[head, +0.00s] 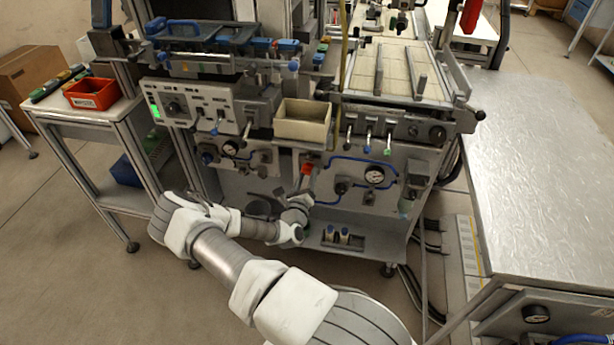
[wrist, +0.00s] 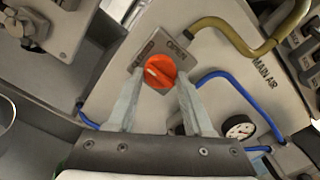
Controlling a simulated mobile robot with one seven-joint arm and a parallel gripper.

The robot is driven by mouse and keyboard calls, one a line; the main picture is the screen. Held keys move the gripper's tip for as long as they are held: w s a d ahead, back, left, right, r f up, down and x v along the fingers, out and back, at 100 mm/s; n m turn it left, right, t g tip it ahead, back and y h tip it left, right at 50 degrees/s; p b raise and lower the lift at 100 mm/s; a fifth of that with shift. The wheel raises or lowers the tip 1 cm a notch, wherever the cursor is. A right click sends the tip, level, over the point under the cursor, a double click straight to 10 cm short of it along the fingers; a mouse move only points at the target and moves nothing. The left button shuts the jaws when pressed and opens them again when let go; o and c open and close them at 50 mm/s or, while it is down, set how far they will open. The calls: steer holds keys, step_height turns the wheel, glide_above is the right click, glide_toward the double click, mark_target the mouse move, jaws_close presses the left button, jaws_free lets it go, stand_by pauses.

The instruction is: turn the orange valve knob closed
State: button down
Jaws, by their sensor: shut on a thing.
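The orange valve knob (wrist: 160,72) sits on a grey plate (wrist: 178,42) marked OPEN at its upper right; the other marking is hard to read. A pale mark on the knob lies toward its left side. In the head view the knob (head: 307,168) shows as a small red-orange spot on the front panel. My gripper (wrist: 161,83) has one finger on each side of the knob and is shut on it. In the head view my gripper (head: 303,187) reaches up to the knob from below, and its finger contact is too small to see.
A blue hose (wrist: 238,85) and a pressure gauge (wrist: 239,127) lie right of the knob, near the words MAIN AIR. An olive hose (wrist: 240,40) runs above. A beige bin (head: 302,122) stands above the knob. A metal-topped table (head: 530,150) stands at right.

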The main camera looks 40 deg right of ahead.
steer(key=shift+c, duration=1.4)
jaws_free()
steer(key=p+v, duration=0.1)
steer(key=v, duration=1.6)
steer(key=shift+s+p, duration=0.25)
steer(key=shift+p, duration=0.1)
steer(key=shift+a, duration=0.15)
